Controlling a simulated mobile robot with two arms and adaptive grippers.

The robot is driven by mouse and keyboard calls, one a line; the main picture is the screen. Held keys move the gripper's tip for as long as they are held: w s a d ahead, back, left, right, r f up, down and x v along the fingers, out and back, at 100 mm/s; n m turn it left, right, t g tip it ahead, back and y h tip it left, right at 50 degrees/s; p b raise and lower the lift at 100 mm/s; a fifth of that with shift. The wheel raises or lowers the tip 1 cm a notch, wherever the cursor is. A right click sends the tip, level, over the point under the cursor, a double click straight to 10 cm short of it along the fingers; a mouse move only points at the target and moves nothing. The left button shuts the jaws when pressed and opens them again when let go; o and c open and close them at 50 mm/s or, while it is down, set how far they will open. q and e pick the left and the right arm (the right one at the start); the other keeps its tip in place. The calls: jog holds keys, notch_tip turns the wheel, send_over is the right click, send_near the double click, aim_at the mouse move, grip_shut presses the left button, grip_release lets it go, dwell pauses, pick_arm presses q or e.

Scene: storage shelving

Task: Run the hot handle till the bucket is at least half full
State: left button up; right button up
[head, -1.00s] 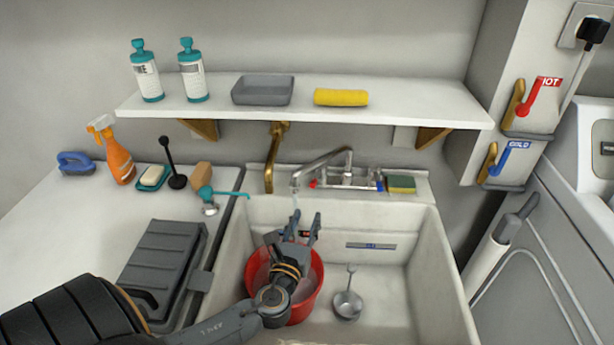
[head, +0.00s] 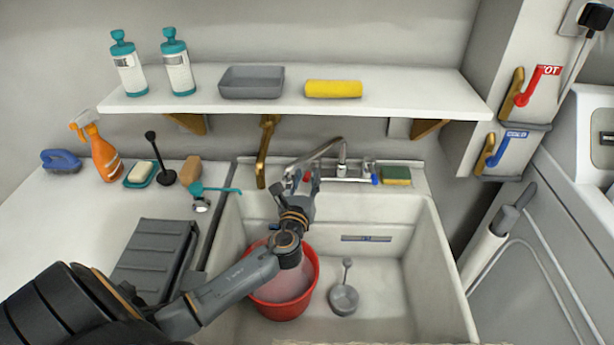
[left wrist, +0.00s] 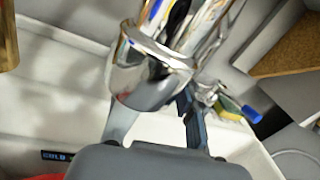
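A red bucket (head: 313,275) stands in the sink under my left arm. Pale liquid shows inside it, but its exact level is partly hidden. A chrome faucet (head: 342,155) has a red handle (head: 306,177) on the left and a blue handle (head: 375,179) on the right. My left gripper (head: 305,180) is at the red handle, its fingers apart on either side; I cannot tell whether they touch it. The spout's outlet is hidden in the head view. My right gripper is out of view.
A brass pipe (head: 264,150) stands left of the faucet. A shelf (head: 400,105) overhangs behind. Red (head: 530,85) and blue (head: 508,145) wall levers are at right. A sponge (head: 396,175) lies beside the blue handle.

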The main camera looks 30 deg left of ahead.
pick_arm(q)
jog(key=shift+w+a, duration=0.2)
jog(key=shift+w, duration=0.25)
jog(key=shift+c, duration=0.2)
grip_shut()
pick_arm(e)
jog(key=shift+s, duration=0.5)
pick_arm(q)
jog(key=shift+d, duration=0.1)
